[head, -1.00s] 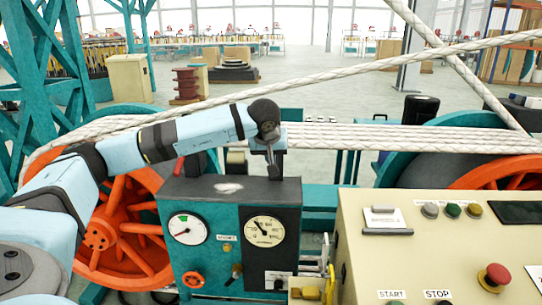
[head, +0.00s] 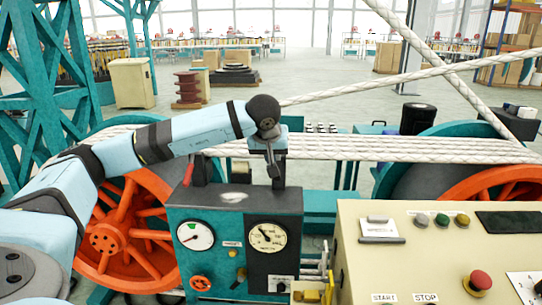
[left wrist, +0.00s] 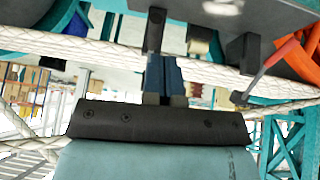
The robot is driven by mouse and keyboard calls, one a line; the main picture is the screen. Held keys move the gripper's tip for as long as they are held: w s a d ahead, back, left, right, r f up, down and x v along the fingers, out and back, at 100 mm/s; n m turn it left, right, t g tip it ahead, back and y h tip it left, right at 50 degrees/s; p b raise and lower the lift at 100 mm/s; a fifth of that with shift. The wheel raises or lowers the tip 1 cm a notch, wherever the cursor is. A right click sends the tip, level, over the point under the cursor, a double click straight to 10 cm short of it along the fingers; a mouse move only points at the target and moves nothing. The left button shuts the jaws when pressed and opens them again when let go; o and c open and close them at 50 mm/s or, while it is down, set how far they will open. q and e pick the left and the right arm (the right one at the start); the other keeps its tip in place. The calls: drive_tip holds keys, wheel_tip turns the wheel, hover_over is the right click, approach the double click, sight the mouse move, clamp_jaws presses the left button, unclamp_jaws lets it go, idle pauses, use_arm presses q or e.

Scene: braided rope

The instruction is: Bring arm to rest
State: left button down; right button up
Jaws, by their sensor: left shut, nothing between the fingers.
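My left arm comes in from the left and reaches over the teal gauge box. My left gripper (head: 274,168) points down beside a dark post on top of that box. It is shut and holds nothing. In the left wrist view its fingers (left wrist: 164,88) are together, with white braided rope (left wrist: 90,48) crossing behind them. In the head view the braided rope strands (head: 400,148) run side by side between two wheels, close to the gripper; I cannot tell whether they touch. My right gripper is not in view.
The gauge box (head: 220,200) has two dials and a red-handled lever (head: 188,172). Orange-spoked wheels stand left (head: 108,238) and right (head: 490,186). A cream control panel (head: 400,262) with a red button (head: 480,281) fills the lower right. Another rope (head: 385,80) slants above open floor.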

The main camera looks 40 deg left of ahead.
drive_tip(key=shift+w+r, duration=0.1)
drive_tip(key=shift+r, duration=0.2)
